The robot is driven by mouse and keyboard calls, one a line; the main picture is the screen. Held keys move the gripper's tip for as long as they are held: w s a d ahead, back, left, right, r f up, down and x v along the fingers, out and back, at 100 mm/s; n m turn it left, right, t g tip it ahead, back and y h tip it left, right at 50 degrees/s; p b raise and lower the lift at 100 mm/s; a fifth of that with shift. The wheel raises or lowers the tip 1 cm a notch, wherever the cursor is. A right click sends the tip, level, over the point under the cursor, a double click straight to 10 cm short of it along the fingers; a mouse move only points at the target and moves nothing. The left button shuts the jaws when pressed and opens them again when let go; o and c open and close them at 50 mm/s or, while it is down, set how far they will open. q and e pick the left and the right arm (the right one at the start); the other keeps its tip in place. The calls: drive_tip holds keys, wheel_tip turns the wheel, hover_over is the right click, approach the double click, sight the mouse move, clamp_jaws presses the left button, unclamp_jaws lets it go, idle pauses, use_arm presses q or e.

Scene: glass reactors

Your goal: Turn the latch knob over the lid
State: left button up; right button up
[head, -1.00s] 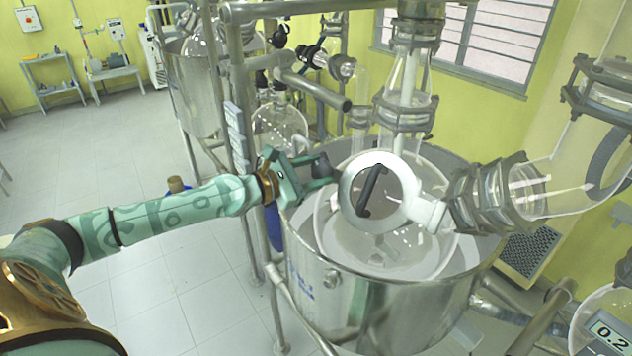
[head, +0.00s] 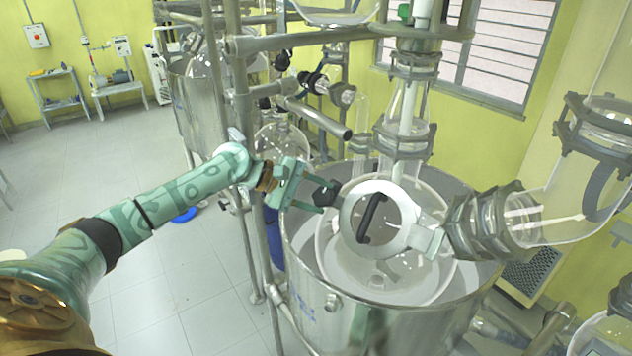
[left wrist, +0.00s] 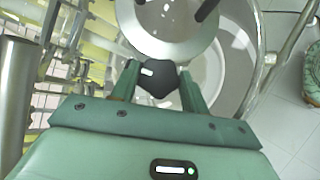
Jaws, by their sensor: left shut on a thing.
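The round lid (head: 402,213) is a pale metal ring with a clear centre and a black bar handle (head: 371,218), on top of the glass reactor vessel. The dark latch knob (head: 326,194) sits at the lid's left edge. My left gripper (head: 321,193) reaches it from the left and is shut on the knob. In the left wrist view the black knob (left wrist: 157,80) is between the two green fingers (left wrist: 158,85), with the lid ring (left wrist: 180,52) just beyond. My right gripper is not in view.
A steel jacket vessel (head: 345,315) surrounds the glass reactor. Metal frame pipes (head: 240,130) stand close behind and left of my left gripper. A flanged glass pipe (head: 490,222) lies right of the lid. Open tiled floor (head: 110,190) is at the left.

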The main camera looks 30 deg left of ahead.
use_arm(q)
drive_tip(key=m+g+y+p, duration=0.1)
drive_tip(key=m+p, duration=0.1)
drive_tip(key=p, duration=0.1)
drive_tip(key=r+m+g+y+p, duration=0.1)
drive_tip(key=m+g+p, duration=0.1)
drive_tip(key=m+p, duration=0.1)
drive_tip(key=shift+w+p, duration=0.15)
drive_tip(key=shift+p, duration=0.65)
drive_tip(key=shift+d+f+m+g+y+p, duration=0.1)
drive_tip(key=shift+m+g+y+p, duration=0.3)
drive_tip(key=shift+m+p, duration=0.25)
drive_tip(key=shift+w+m+g+y, duration=0.1)
drive_tip(key=shift+m+g+y, duration=0.5)
drive_tip(key=shift+m, duration=0.55)
drive_tip(key=m+y, duration=0.2)
drive_tip(key=m, duration=0.1)
drive_tip(key=m+y, duration=0.1)
drive_tip(key=y, duration=0.1)
drive_tip(key=shift+d+f+m+g, duration=0.1)
drive_tip(key=shift+d+m+g, duration=0.2)
drive_tip(key=shift+g, duration=0.1)
drive_tip(key=o, duration=1)
